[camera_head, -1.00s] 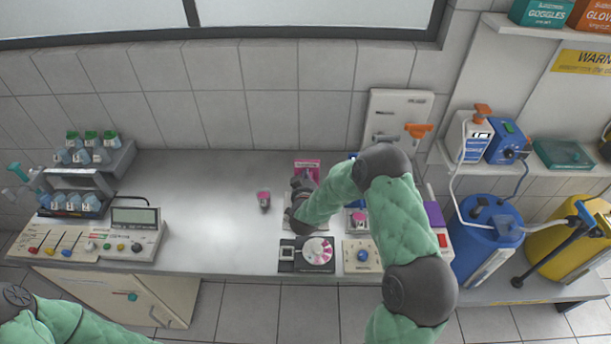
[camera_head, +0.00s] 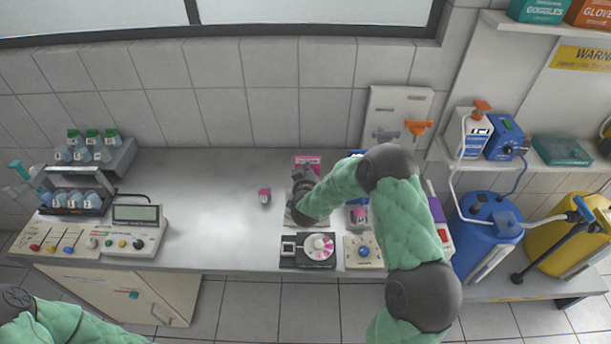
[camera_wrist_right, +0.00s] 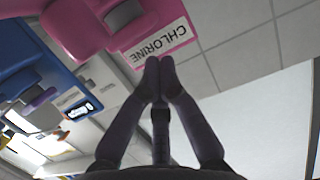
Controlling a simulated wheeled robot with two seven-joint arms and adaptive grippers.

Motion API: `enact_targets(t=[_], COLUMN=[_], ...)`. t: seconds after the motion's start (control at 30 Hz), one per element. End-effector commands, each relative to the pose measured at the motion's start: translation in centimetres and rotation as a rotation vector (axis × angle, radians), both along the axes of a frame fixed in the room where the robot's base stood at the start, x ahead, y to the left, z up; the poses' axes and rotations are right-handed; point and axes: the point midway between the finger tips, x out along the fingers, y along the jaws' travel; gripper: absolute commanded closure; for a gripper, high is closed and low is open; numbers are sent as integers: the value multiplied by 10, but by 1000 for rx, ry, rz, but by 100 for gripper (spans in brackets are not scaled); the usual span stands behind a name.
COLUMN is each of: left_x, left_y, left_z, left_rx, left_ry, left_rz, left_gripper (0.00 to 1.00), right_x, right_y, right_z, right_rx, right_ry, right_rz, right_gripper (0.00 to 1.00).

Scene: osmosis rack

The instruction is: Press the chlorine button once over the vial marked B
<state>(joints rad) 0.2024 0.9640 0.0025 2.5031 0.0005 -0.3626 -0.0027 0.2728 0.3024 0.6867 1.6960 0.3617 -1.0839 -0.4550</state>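The pink chlorine dispenser (camera_head: 307,160) stands at the back of the bench, partly hidden by my right gripper. In the right wrist view its pink body (camera_wrist_right: 85,25) and white CHLORINE label (camera_wrist_right: 157,43) are close. My right gripper (camera_wrist_right: 160,75) is shut and empty, its fingertips overlapping the label's lower edge in that view; I cannot tell whether they touch. In the head view the right gripper (camera_head: 299,172) is in front of the dispenser. A pink-capped vial (camera_head: 264,196) stands left of it, another pink-capped vial (camera_head: 359,215) to its right. I cannot read a B on either.
A device with a pink-and-white dial (camera_head: 319,247) and a panel with a blue knob (camera_head: 363,251) lie at the bench front. A vial rack (camera_head: 80,185) and a display console (camera_head: 135,230) stand left. Blue (camera_head: 490,230) and yellow drums stand right. The left-middle bench is clear.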

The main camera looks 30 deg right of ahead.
Motion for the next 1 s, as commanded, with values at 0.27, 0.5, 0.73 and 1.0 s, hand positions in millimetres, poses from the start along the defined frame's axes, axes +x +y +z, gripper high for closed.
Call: enact_targets(t=[0.27, 0.5, 0.73, 1.0], left_x=[0, 0, 0, 0], left_y=[0, 0, 0, 0], left_z=[6, 7, 8, 8], left_rx=[0, 0, 0, 0], left_ry=[0, 0, 0, 0], left_rz=[0, 0, 0, 0], left_gripper=[60, 60, 60, 60], right_x=[-41, -71, -80, -80], right_y=[24, 42, 47, 47], right_z=[22, 31, 33, 33], right_rx=[0, -1, -1, -1], right_ry=[-1, -3, -3, -3], right_rz=[2, 1, 1, 0], right_gripper=[100, 100, 100, 100])
